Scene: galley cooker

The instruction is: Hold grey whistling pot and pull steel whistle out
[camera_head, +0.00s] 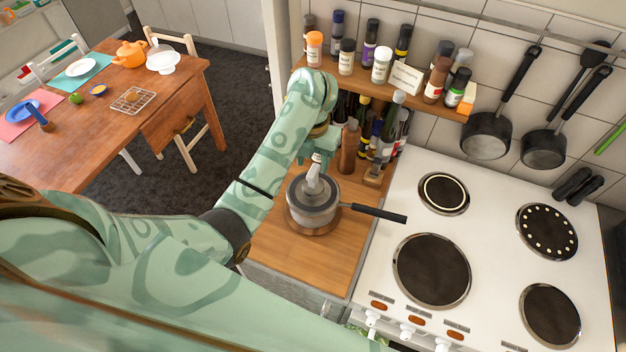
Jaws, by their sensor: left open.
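The grey whistling pot (299,213) stands upright on a round wooden base on the wooden counter, its dark handle pointing right over the cooker's edge. The pale steel whistle (313,181) rises from the middle of the pot's top. My left gripper (318,157) hangs from the bent green arm just above and behind the whistle. It is open; its fingers are small and partly hidden, so I cannot tell whether they touch the whistle. My right gripper is not in view.
A white cooker (388,222) with dark hotplates is at the right. Several bottles crowd behind the pot, below a spice shelf (385,90). Two pans (487,135) hang on the tiled wall. A wooden table (100,125) stands at the left. The counter front is clear.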

